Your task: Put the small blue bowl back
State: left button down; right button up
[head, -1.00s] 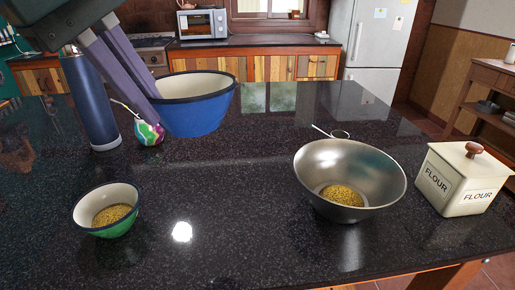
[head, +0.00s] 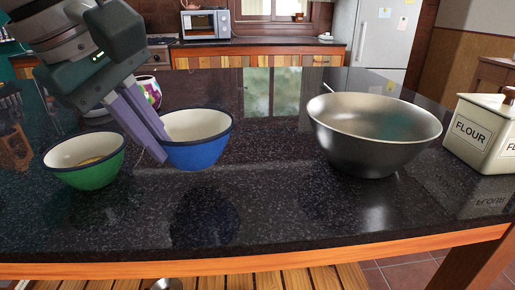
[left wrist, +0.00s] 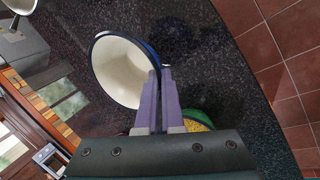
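The small blue bowl (head: 198,153), white inside with a dark rim, is left of centre in the head view. My left gripper (head: 150,128) is shut on its left rim. A dark reflection lies apart below the bowl, so it appears held above the counter. In the left wrist view the bowl's white inside (left wrist: 122,72) opens beside the two purple fingers (left wrist: 158,90), which pinch the rim. My right gripper is not in view.
A green bowl (head: 90,172) with yellow contents stands close left of the fingers. A metal bowl (head: 370,148) and a flour canister (head: 478,138) stand at the right. The black counter (head: 270,205) is clear in the middle and front; its wooden front edge is near.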

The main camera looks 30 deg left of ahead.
pick_arm(q)
notch_tip(320, 180, down, 4)
jog(key=shift+r+b, duration=0.1)
jog(key=shift+b, duration=1)
jog(key=shift+r, duration=0.1)
jog(key=c, duration=1.5)
grip_release()
jog(key=o, duration=0.4)
jog(key=shift+o, duration=0.2)
jog(key=shift+r, duration=0.25)
jog(key=p+v, duration=0.2)
jog(key=v, duration=0.9)
jog(key=shift+s+r, duration=0.2)
jog(key=shift+r, duration=0.05)
